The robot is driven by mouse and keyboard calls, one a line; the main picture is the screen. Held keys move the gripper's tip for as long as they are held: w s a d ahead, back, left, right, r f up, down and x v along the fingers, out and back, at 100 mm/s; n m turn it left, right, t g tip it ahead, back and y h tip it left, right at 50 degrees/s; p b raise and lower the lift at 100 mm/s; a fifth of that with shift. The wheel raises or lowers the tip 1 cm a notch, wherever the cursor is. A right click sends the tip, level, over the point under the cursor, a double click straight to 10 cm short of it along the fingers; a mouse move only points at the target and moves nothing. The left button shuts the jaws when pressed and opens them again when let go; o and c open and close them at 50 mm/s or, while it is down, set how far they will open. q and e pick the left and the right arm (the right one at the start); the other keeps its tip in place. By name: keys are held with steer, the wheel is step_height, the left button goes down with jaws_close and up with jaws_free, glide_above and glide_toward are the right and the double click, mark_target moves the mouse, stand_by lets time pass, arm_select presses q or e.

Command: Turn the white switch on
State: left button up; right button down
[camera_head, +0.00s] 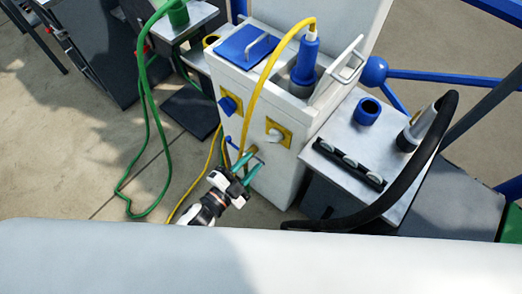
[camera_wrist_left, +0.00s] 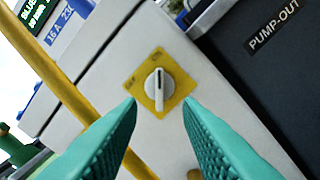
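The white switch (camera_head: 274,136) is a round knob on a yellow plate on the front of the white pedestal (camera_head: 285,180). In the left wrist view the white switch (camera_wrist_left: 159,86) shows face-on, with a dark line along its raised grip, roughly upright in the picture. Small marks on the plate are too blurred to read surely. My left gripper (camera_head: 252,162) is open and empty, with teal fingers, just below and left of the switch in the head view. In the left wrist view its fingertips (camera_wrist_left: 160,102) stand either side of the knob, apparently short of it. My right gripper is out of view.
A blue knob (camera_head: 229,104) on another yellow plate is left of the switch. A yellow cable (camera_head: 254,92) hangs from a blue plug (camera_head: 306,58) down the pedestal front; it crosses the left wrist view. A black hose (camera_head: 436,150) and metal box (camera_head: 365,125) stand at right.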

arm_select(q)
steer(key=v, duration=0.4)
steer(key=shift+s, duration=0.1)
stand_by(0.4)
steer(key=s+a+f+n+g+y+p, duration=0.1)
steer(key=s+a+f+n+g+y, duration=0.2)
steer(key=f, duration=0.4)
steer(key=s+a+f+n+g+y+p, duration=0.1)
steer(key=s+a+f+n+y, duration=0.2)
steer(key=f, duration=0.5)
steer(key=s+a+f+n+g+y+p, duration=0.1)
steer(key=s+a+f+n+g+y, duration=0.1)
steer(key=a+f, duration=0.4)
steer(key=s+a+f+n+g+y+p, duration=0.1)
steer(key=s+f, duration=0.4)
steer(key=s, duration=0.5)
steer(key=s+a+f+n+g+y+p, duration=0.1)
steer(key=s+f+n+g, duration=0.4)
steer(key=s, duration=0.5)
steer(key=shift+s+a+f+g+y, duration=0.3)
steer(key=shift+a+f+g, duration=0.35)
steer(key=shift+a+g, duration=0.2)
